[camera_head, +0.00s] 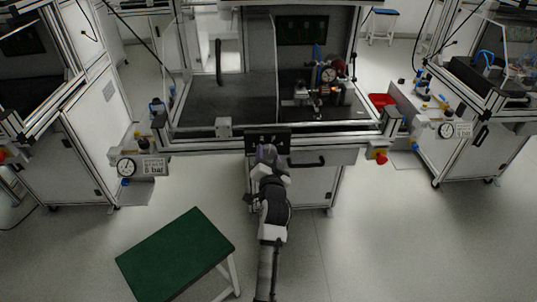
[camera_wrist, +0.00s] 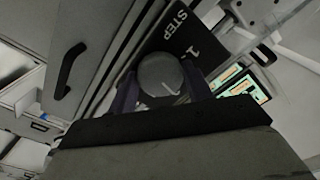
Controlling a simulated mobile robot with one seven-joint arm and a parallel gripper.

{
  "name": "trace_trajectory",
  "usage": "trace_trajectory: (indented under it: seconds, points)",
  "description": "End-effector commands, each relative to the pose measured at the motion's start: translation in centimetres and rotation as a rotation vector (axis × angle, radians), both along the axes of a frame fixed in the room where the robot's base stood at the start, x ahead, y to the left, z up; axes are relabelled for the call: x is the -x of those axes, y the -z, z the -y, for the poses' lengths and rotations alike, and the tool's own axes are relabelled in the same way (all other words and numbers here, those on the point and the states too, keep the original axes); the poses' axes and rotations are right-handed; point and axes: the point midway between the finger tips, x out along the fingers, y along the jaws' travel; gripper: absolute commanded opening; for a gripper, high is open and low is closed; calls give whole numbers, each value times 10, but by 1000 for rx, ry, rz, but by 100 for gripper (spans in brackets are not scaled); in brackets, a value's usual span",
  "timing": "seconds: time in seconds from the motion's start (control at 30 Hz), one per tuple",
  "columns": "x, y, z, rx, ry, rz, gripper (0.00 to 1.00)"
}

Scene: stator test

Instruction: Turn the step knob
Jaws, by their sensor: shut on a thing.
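The step knob (camera_wrist: 160,78) is a round dark grey knob with a light pointer line, in the middle of the wrist view. It sits on a black panel (camera_wrist: 186,38) marked "STEP" and "1". My gripper (camera_wrist: 158,92) has one finger on each side of the knob and is shut on it. In the head view my gripper (camera_head: 266,154) is at the black panel (camera_head: 281,141) on the front of the middle bench, and it hides the knob there. The pointer line slants toward the lower right in the wrist view.
A dark drawer handle (camera_head: 307,162) is right of the panel. A red emergency button (camera_head: 381,159) is at the bench's right corner. A green-topped stool (camera_head: 176,256) stands on the floor at lower left.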

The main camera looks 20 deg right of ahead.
Motion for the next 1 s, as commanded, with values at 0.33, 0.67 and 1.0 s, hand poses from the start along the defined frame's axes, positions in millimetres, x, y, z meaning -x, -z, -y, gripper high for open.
trace_trajectory:
  seconds: [0.33,0.67,1.0]
  points:
    - [0,0,0,-157,-1,44,27]
    - [0,0,0,-191,-1,54,27]
    - [0,1,0,-189,1,54,60]
